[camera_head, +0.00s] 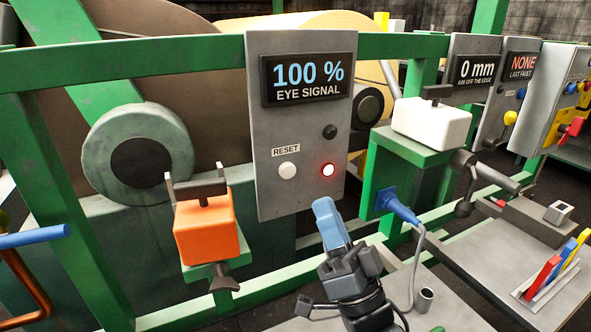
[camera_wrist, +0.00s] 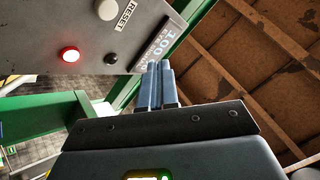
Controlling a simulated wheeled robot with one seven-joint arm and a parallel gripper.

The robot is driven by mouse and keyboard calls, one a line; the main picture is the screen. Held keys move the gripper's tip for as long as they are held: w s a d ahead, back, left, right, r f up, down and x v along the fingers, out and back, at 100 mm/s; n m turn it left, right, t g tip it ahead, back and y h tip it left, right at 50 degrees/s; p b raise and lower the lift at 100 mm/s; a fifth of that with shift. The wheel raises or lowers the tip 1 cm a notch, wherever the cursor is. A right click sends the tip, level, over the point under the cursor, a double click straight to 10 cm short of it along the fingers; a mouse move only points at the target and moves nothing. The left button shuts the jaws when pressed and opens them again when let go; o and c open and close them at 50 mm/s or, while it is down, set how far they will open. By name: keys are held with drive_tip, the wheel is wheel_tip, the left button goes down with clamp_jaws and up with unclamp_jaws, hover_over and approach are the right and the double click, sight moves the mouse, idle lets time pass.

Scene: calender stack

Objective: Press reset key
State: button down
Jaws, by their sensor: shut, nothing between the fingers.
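The reset key is a round white button (camera_head: 287,171) under a RESET label on a grey panel (camera_head: 270,205). The panel's display (camera_head: 308,79) reads 100 % EYE SIGNAL. A red lamp (camera_head: 328,170) glows to the right of the key, with a black knob (camera_head: 330,132) above it. My gripper (camera_head: 325,206) is shut and empty, its blue fingers below the lamp and right of the key in the head view. In the wrist view the shut fingertips (camera_wrist: 159,66) appear below and right of the white button (camera_wrist: 108,9). I see no contact with the key.
An orange box (camera_head: 207,230) stands on a green bracket left of the panel. A white box (camera_head: 431,121) on a green stand, with a blue plug (camera_head: 400,205) and cable, is on the right. Green rails (camera_head: 215,50) run behind. More panels (camera_head: 475,75) stand further right.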

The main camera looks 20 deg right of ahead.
sight(288, 171)
drive_tip(key=shift+w+b, duration=1.25)
drive_tip(key=shift+w, duration=3.1)
drive_tip(key=shift+w, duration=0.1)
drive_tip(key=shift+w, duration=0.35)
drive_tip(key=shift+w+b, duration=0.4)
drive_tip(key=shift+b, duration=0.15)
drive_tip(key=shift+s, duration=0.15)
drive_tip(key=shift+s+p, duration=0.3)
drive_tip(key=shift+s, duration=0.4)
drive_tip(key=shift+s, duration=0.1)
